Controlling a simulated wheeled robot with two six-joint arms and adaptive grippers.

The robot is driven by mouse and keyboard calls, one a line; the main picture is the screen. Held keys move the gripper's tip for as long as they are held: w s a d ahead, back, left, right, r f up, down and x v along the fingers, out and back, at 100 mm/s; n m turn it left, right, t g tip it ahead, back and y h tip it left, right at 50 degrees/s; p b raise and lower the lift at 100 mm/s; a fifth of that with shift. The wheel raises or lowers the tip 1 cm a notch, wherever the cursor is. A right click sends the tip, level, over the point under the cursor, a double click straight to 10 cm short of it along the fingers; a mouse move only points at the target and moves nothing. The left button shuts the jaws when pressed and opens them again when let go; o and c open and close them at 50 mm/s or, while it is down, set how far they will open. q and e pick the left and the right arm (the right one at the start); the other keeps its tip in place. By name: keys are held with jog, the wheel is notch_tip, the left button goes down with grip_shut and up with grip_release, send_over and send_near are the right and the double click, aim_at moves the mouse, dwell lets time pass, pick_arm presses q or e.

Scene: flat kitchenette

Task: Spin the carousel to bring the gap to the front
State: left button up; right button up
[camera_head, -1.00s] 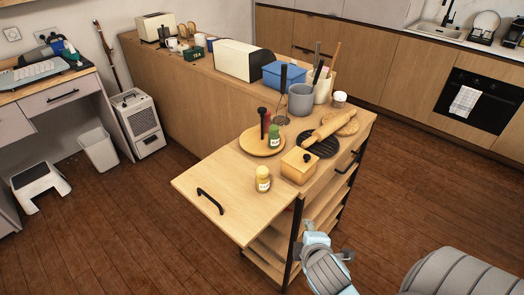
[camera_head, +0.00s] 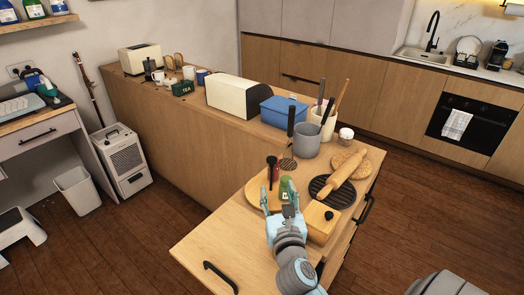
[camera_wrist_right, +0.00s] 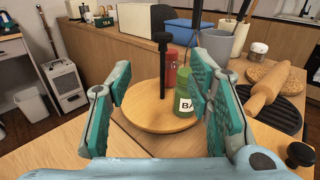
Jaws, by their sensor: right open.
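The carousel (camera_head: 253,192) is a round wooden turntable on the cart top, also in the right wrist view (camera_wrist_right: 150,116). A black post with a knob (camera_wrist_right: 162,42) rises from it. A red jar (camera_wrist_right: 171,70) stands behind the post, and a green jar (camera_wrist_right: 186,92) with a white label stands on its right side. The front and left of the disc look bare in the wrist view. My right gripper (camera_head: 278,192) is open, with its fingers at the near side of the carousel; nothing is between the pads. The yellow jar is not visible now. My left gripper is not in view.
A wooden box with a black knob (camera_head: 322,222) stands close right of my right arm. A rolling pin (camera_head: 340,180) lies on a black round mat behind it. A grey pot (camera_head: 306,139) stands farther back. The cart's left front top (camera_head: 215,240) is clear.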

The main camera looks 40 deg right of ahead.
aim_at(273, 163)
jog(key=x, duration=0.8)
jog(key=b+x, duration=0.1)
jog(key=x, duration=0.4)
jog(key=shift+s+d+r, duration=0.1)
jog(key=shift+d+r, duration=0.1)
jog(key=shift+r, duration=0.05)
jog(key=shift+w+d+r, duration=0.15)
jog(key=shift+w+d, duration=0.1)
jog(key=shift+w, duration=0.1)
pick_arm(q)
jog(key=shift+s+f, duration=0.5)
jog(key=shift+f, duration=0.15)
pick_arm(e)
jog(key=shift+c, duration=0.3)
grip_shut()
